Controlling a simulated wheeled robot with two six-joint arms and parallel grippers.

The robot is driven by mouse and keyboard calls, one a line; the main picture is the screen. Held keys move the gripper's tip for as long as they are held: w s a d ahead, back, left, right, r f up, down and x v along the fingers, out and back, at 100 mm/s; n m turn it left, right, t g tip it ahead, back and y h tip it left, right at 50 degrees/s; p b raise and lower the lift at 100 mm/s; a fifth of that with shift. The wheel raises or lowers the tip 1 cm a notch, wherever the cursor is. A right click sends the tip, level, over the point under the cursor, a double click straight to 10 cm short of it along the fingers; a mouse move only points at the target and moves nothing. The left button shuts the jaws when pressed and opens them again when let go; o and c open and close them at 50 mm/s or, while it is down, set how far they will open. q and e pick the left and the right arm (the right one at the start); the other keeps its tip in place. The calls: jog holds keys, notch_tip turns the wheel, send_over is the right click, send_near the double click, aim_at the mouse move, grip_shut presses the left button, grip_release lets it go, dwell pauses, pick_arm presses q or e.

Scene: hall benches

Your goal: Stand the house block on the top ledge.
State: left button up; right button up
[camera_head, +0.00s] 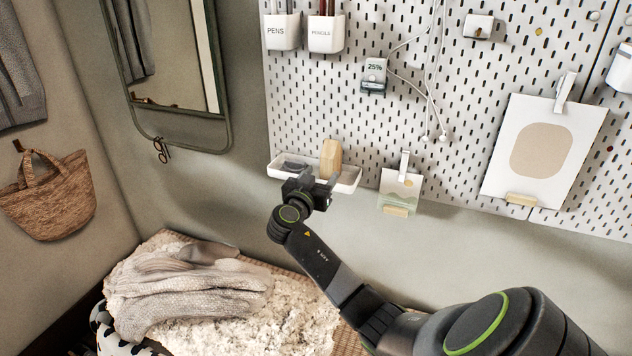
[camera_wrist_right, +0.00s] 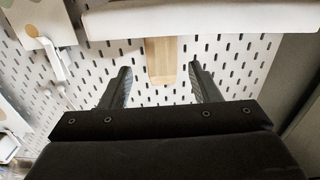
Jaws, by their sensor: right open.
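The house block (camera_head: 331,159) is pale wood with a peaked top. It stands upright on the white ledge (camera_head: 346,187) fixed to the pegboard. My right gripper (camera_head: 320,178) is open in front of the ledge, just below the block in the head view. In the right wrist view the block (camera_wrist_right: 161,58) shows between the two spread fingers (camera_wrist_right: 160,72), with a gap on each side. The ledge (camera_wrist_right: 190,18) crosses the top of that view and hides one end of the block. My left gripper is not in view.
A dark grey item (camera_head: 295,165) lies in the ledge left of the block. A clipped card (camera_head: 400,187) hangs just right of the ledge. Pen and pencil cups (camera_head: 282,32) hang above. A bench with a knitted blanket (camera_head: 185,285) is below.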

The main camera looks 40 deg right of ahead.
aim_at(327, 164)
jog(key=shift+x, duration=0.95)
jog(key=shift+b+x, duration=0.6)
jog(key=shift+x, duration=0.25)
jog(key=shift+b+x, duration=1)
jog(key=shift+x, duration=0.4)
jog(key=shift+w, duration=0.1)
jog(key=c, duration=1)
jog(key=shift+c, duration=0.2)
jog(key=shift+r, duration=0.1)
jog(key=shift+r, duration=0.2)
